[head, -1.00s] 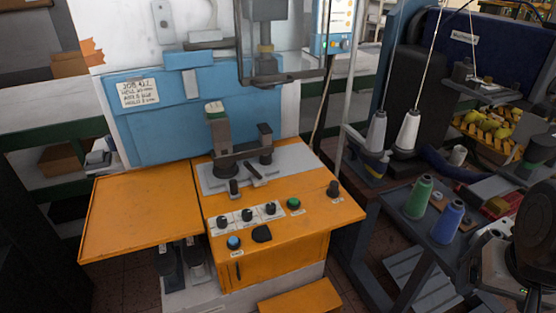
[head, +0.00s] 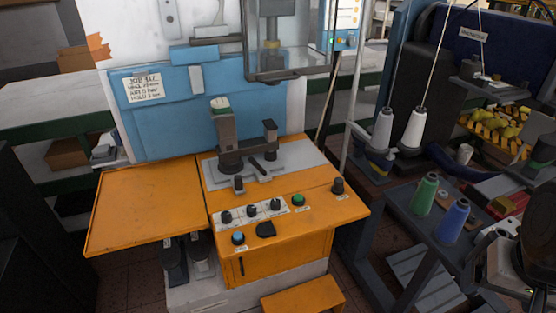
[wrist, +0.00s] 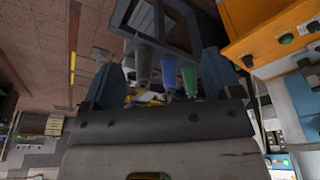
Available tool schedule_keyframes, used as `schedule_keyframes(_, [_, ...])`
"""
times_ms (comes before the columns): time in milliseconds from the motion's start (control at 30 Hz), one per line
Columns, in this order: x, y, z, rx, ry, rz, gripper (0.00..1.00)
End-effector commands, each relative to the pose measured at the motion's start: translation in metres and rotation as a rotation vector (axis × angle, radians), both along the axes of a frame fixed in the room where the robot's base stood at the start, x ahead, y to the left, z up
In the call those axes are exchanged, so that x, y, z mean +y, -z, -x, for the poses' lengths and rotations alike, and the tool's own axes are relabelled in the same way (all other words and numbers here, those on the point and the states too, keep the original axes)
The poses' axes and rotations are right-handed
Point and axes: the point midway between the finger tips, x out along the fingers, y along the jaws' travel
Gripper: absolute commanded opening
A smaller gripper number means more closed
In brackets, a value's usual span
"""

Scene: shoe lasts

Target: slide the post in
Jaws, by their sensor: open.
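A dark grey upright post with a green and white top (head: 226,130) stands on the grey plate (head: 305,157) of the orange machine in the head view. A shorter dark block (head: 270,139) stands to its right, with a small handle-like bar in front. I cannot tell how far the post is seated. My gripper (wrist: 158,75) shows in the wrist view with its two blue-grey fingers wide apart and nothing between them. It is away from the post, which does not show in the wrist view. An orange machine edge (wrist: 265,38) lies to its right there.
A clear guard (head: 290,62) and press column hang above the plate. Knobs and buttons (head: 250,211) line the machine's front. The orange side table (head: 145,205) is bare. Thread spools (head: 424,194) stand on a dark cart at the right, also seen beyond my fingers (wrist: 168,72).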

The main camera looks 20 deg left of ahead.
Motion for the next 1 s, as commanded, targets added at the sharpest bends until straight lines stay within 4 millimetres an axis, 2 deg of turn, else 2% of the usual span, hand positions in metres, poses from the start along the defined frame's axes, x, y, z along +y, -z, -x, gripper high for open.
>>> schedule_keyframes(33, [0.000,0.000,0.000,0.000,0.000,0.000,0.82])
schedule_keyframes(200, [0.001,-0.001,-0.003,0.001,-0.005,0.000,0.56])
schedule_keyframes(233, [0.002,-0.001,-0.004,0.002,-0.008,0.000,0.54])
schedule_keyframes(367, [0.008,-0.004,-0.014,0.007,-0.032,0.000,0.54])
schedule_keyframes(567, [0.026,-0.011,-0.044,0.024,-0.101,0.002,0.54])
schedule_keyframes(767, [0.054,-0.018,-0.084,0.043,-0.192,0.003,0.54])
schedule_keyframes(1000, [0.097,-0.021,-0.130,0.066,-0.303,0.007,0.54])
